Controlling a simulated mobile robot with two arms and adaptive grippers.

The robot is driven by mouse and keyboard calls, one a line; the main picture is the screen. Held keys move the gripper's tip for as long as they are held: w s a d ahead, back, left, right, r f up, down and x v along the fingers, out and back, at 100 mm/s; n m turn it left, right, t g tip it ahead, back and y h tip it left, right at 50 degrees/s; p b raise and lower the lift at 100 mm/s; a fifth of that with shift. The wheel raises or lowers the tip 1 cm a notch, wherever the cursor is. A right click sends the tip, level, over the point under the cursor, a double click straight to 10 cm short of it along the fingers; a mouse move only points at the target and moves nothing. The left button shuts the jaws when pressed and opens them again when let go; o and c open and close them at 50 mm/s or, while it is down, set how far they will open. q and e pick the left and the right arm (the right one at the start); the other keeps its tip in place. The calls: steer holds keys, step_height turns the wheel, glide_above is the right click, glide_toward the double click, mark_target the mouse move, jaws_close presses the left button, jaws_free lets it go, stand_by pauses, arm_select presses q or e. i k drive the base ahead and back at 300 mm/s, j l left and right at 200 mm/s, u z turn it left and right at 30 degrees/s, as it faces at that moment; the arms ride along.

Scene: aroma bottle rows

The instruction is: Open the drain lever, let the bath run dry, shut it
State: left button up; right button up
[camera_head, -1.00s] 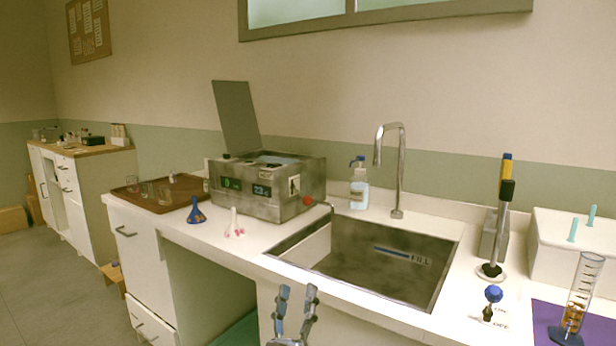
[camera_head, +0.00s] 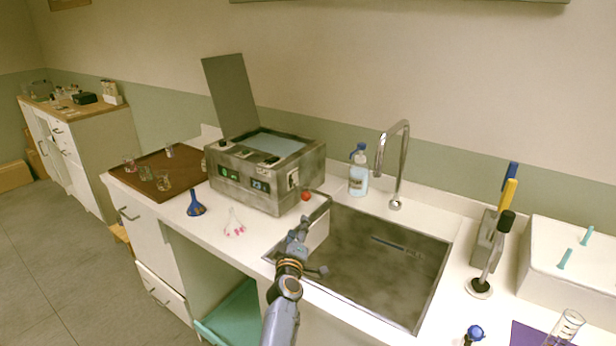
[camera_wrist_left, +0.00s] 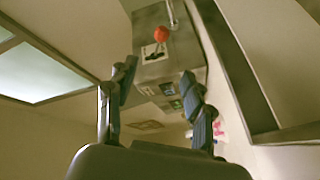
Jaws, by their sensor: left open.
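The steel water bath (camera_head: 262,172) stands on the counter with its lid raised and pale liquid showing inside. Its drain lever has a red knob (camera_head: 306,196) at the lower right side, beside the sink (camera_head: 375,255). In the left wrist view the red knob (camera_wrist_left: 161,34) shows ahead, beyond and between the fingers. My left gripper (camera_head: 299,232) is over the sink's left edge, in front of the knob and apart from it. In the left wrist view the left gripper (camera_wrist_left: 155,92) is open and empty. My right gripper is not in view.
A faucet (camera_head: 403,165) and a soap bottle (camera_head: 359,172) stand behind the sink. A blue funnel (camera_head: 195,205) and a small white pink-tipped item (camera_head: 234,224) are left of my arm. A brown tray (camera_head: 160,172) with glasses is farther left.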

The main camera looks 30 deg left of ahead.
mark_target(305, 195)
steer(key=i+j, duration=0.1)
steer(key=i, duration=0.2)
steer(key=i+j, duration=0.15)
steer(key=l, duration=0.65)
steer(key=i+l, duration=0.1)
steer(key=l, duration=0.5)
